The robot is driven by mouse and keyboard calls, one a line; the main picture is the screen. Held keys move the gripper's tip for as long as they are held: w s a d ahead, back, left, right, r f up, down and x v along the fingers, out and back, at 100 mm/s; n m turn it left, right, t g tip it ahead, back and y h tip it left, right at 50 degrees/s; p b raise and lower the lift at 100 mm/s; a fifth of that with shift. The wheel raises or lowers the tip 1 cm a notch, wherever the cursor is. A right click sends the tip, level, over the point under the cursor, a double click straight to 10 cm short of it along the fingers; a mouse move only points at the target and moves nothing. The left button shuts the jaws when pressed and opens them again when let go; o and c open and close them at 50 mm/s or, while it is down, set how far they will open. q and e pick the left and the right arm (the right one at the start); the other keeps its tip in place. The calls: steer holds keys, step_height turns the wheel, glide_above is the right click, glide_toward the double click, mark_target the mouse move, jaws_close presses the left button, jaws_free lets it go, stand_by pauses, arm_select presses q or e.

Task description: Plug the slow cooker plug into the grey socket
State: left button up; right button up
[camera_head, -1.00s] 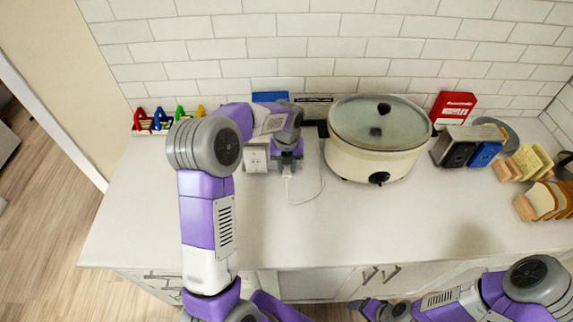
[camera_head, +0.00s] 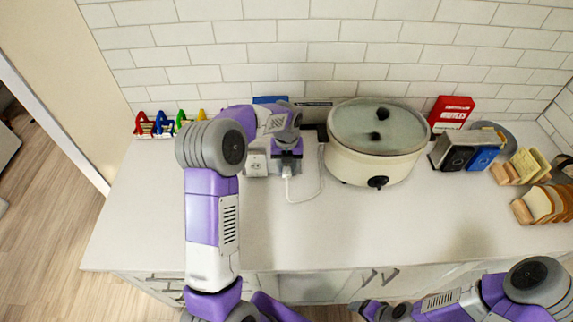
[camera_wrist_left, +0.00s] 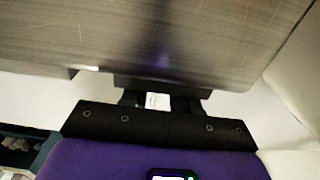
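The cream slow cooker (camera_head: 372,162) with a glass lid stands at the back middle of the counter. Its white cord (camera_head: 318,190) loops left to the white plug (camera_head: 287,172) under my left gripper (camera_head: 287,160). In the left wrist view the fingers (camera_wrist_left: 158,100) close on a small white piece, apparently the plug. A light grey socket box (camera_head: 256,164) with a dark outlet mark stands just left of this gripper, partly hidden by my arm. Whether plug and box touch cannot be told. My right gripper (camera_head: 368,307) is low, in front of the counter, its fingers unclear.
A brushed metal surface (camera_wrist_left: 150,40) fills the top of the wrist view, close to the fingers. Coloured rack pieces (camera_head: 162,123) stand at the back left. A red box (camera_head: 451,113), a toaster (camera_head: 455,153) and bread racks (camera_head: 540,203) stand right. The front counter is clear.

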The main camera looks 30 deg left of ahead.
mark_target(287, 168)
arm_select(q)
steer(key=o, duration=0.4)
steer(key=shift+a, duration=0.1)
steer(key=shift+o, duration=0.2)
steer(key=shift+r, duration=0.1)
step_height(287, 168, up, 8)
steer(key=shift+f+p, duration=0.25)
steer(key=shift+p, duration=0.15)
